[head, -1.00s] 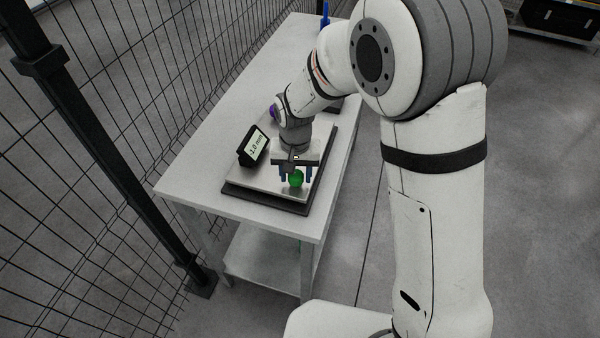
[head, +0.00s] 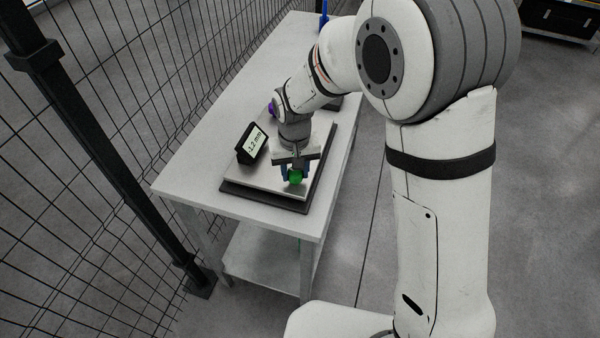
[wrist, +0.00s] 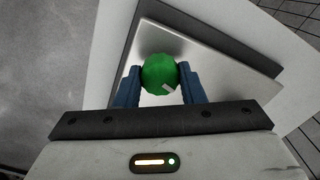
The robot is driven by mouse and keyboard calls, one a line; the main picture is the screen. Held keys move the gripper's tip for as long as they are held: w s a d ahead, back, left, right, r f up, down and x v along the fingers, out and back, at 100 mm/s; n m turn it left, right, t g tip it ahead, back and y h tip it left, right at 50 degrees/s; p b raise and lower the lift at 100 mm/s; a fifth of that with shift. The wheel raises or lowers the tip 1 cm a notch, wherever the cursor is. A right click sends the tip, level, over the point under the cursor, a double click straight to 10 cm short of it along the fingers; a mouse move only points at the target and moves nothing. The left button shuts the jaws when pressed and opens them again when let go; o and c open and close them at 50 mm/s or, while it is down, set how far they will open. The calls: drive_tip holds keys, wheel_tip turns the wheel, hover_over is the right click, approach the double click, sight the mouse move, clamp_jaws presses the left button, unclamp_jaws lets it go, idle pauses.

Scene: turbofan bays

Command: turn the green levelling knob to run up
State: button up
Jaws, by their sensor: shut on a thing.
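The green levelling knob (head: 296,177) sits near the front end of a metal plate (head: 252,182) on the table. In the wrist view the round green knob (wrist: 158,72) bears a short white mark at its lower right. My gripper (head: 295,174) is over the knob, with its blue fingers on either side; in the wrist view the fingers (wrist: 159,82) touch both sides of it. A small black display (head: 252,145) on the plate's left side reads what looks like 1.2 mm.
The plate lies on a dark base on a white table (head: 200,165). A wire mesh fence with a dark post (head: 110,160) runs along the left. A blue upright item (head: 324,12) stands at the table's far end. Grey floor lies open to the right.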

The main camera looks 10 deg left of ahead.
drive_tip(key=shift+n+b, duration=0.65)
drive_tip(key=shift+n, duration=0.95)
drive_tip(key=o, duration=1)
drive_tip(key=shift+r, duration=0.1)
wheel_tip(320, 180, up, 8)
drive_tip(key=shift+f+b, duration=0.15)
drive_tip(key=shift+b, duration=0.4)
